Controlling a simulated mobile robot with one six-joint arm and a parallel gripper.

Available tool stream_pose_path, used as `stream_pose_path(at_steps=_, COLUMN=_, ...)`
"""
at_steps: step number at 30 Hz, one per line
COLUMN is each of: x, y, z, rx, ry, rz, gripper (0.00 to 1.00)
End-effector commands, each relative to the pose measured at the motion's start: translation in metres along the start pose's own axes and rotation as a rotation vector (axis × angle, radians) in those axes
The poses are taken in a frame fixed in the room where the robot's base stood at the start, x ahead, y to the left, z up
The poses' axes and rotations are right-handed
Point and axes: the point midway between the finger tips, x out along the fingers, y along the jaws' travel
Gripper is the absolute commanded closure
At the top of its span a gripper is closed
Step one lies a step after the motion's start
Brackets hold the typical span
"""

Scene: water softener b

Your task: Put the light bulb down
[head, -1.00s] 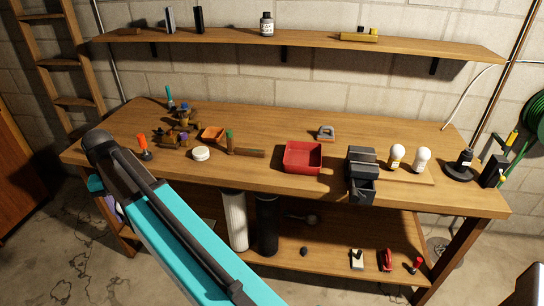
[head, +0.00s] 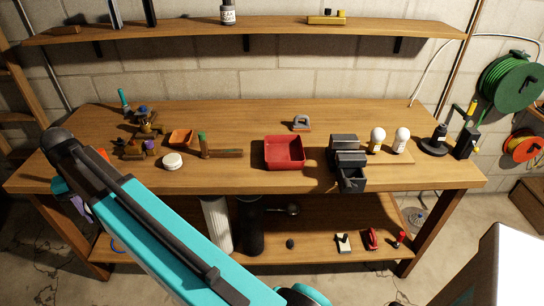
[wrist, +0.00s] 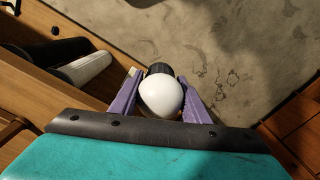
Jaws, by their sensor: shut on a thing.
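A white light bulb (wrist: 161,97) with a dark base sits between the two purple fingers of my gripper (wrist: 159,78) in the wrist view. The gripper is shut on it, with the bare concrete floor behind it. In the head view the gripper is mostly hidden behind my arm, and the held bulb cannot be made out. Two other white bulbs stand upright on the workbench (head: 235,115), a left one (head: 378,136) and a right one (head: 401,137), right of the dark vise.
A red bin (head: 285,153) sits mid-bench, left of the vise (head: 347,155). Several small tools and an orange tray (head: 181,138) crowd the left side. A lower shelf (head: 300,235) holds cylinders and small parts. A wall shelf (head: 250,32) hangs above.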

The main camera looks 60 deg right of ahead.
Motion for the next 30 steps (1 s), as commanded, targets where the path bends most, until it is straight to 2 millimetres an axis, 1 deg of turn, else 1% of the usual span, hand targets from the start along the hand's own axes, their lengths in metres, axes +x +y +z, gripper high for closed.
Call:
stream_pose_path(at_steps=8, x=0.000, y=0.003, z=-0.002, rx=0.008, ry=0.000, rz=0.000, gripper=0.87)
stream_pose_path(at_steps=11, x=-0.001, y=0.009, z=-0.006, rx=0.029, ry=0.000, rz=0.000, gripper=0.87)
stream_pose_path(at_steps=14, x=-0.003, y=0.022, z=-0.014, rx=0.068, ry=0.000, rz=0.000, gripper=0.87)
stream_pose_path(at_steps=17, x=-0.005, y=0.040, z=-0.025, rx=0.127, ry=0.000, rz=0.000, gripper=0.87)
stream_pose_path(at_steps=20, x=-0.008, y=0.064, z=-0.038, rx=0.202, ry=0.000, rz=0.001, gripper=0.87)
stream_pose_path(at_steps=24, x=-0.012, y=0.102, z=-0.056, rx=0.318, ry=0.001, rz=0.001, gripper=0.87)
stream_pose_path(at_steps=29, x=-0.018, y=0.147, z=-0.072, rx=0.451, ry=0.002, rz=0.001, gripper=0.87)
stream_pose_path(at_steps=30, x=-0.019, y=0.159, z=-0.076, rx=0.485, ry=0.002, rz=0.001, gripper=0.87)
